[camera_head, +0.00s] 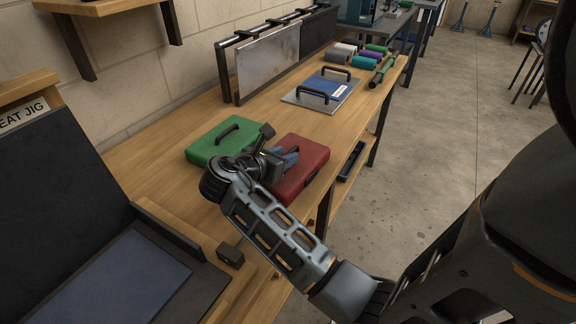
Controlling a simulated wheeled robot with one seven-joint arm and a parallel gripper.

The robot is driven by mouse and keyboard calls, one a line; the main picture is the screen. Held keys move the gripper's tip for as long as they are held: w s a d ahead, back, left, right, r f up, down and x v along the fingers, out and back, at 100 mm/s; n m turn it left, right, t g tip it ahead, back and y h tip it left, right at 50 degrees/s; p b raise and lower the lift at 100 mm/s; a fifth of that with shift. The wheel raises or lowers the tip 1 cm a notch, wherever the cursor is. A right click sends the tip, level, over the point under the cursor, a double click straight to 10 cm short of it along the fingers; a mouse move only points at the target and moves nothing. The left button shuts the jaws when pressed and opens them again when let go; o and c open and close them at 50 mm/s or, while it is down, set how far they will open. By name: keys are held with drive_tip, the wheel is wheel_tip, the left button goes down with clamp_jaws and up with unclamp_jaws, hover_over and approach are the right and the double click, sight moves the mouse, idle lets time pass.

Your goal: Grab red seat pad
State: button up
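The red seat pad (311,158) lies flat on the wooden bench near its front edge, just right of a green pad. My arm reaches in from the lower right, and my gripper (284,157) is right over the red pad's left and upper part. Whether the fingers touch the pad or are closed on anything is not clear from this view.
The green pad (211,143) with a black handle lies close by on the left. Beyond are a blue pad on a metal plate (346,96), upright panels (268,63) and several coloured rolls (364,62). The dark seat jig (62,180) stands left. Bench between green pad and panels is clear.

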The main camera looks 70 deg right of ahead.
clamp_jaws()
drive_tip(key=shift+r, duration=0.1)
idle(0.3)
